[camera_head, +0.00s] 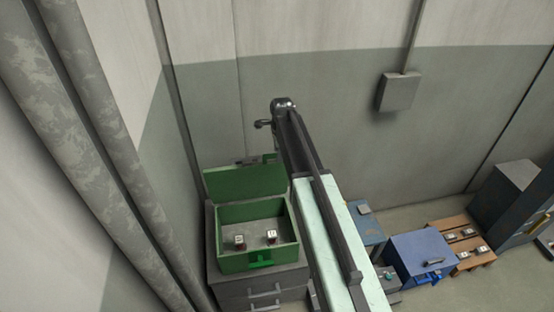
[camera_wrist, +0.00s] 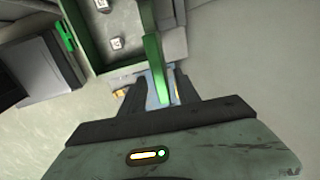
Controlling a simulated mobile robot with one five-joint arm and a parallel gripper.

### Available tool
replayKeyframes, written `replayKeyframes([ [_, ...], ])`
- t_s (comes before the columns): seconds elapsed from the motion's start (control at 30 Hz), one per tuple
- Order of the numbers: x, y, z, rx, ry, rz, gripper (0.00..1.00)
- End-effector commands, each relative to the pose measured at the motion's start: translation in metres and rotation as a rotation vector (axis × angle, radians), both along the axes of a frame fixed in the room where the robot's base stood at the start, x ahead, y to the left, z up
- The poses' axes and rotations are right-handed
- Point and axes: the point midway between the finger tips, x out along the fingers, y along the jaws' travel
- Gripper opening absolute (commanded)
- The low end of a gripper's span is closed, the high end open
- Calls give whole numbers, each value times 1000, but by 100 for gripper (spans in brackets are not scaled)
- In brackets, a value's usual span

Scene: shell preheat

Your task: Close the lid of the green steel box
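The green steel box (camera_head: 258,261) stands on a grey drawer cabinet in the head view, its lid (camera_head: 245,181) raised at the back.
The grey drawer cabinet (camera_head: 262,292) carries the box. A blue box (camera_head: 422,257) and a wooden tray (camera_head: 466,243) stand to the right. Grey pipes (camera_head: 75,110) run down the left, and walls close off the back. A wall box (camera_head: 398,92) hangs at upper right.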

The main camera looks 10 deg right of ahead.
Motion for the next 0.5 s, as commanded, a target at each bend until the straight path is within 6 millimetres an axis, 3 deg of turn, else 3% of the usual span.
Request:
replayKeyframes([
  [0.2, 0, 0, 0, 0, 0, 1, 38],
  [0.37, 0, 1, 0, 0, 0, 1, 0],
  [0.5, 0, 1, 0, 0, 0, 1, 0],
])
